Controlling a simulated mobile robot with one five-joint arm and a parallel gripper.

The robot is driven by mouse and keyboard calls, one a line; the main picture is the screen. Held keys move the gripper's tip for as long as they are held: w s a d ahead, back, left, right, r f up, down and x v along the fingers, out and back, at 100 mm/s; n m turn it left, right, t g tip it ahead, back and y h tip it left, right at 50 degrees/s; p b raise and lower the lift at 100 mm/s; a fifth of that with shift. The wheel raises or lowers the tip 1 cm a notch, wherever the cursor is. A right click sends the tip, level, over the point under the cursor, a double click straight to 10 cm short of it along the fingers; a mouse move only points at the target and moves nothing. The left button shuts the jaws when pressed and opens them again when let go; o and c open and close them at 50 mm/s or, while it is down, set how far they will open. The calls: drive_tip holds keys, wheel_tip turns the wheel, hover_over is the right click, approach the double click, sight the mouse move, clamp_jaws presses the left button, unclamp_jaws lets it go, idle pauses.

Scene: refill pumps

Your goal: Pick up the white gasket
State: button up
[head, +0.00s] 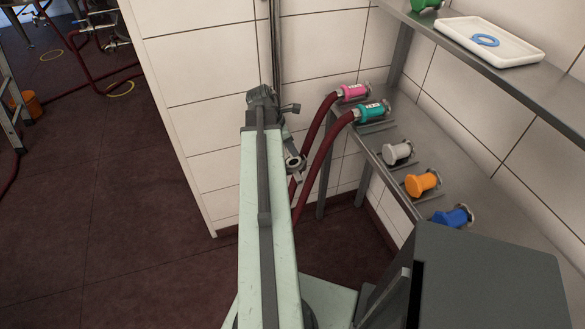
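I cannot make out a white gasket for certain. A blue ring gasket (485,40) lies in a white tray (520,56) on the upper shelf at the top right. My gripper (296,176) hangs at the end of my arm, just right of my pale green column, apart from the tray. A pale round ring shape shows there, and I cannot tell whether it is part of my arm or a gasket. The fingers are too small and dark to read.
The lower metal shelf (440,166) carries pink (354,92), teal (372,112), grey-white (397,152), orange (422,184) and blue (452,217) couplings. Dark red hoses (328,150) run from the pink and teal ones. A green item (426,4) stands on the upper shelf (545,85). Open floor lies left.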

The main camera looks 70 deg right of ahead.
drive_tip(key=shift+x, duration=0.8)
drive_tip(key=shift+r, duration=0.2)
drive_tip(key=shift+w+a, duration=0.1)
clamp_jaws()
idle(0.4)
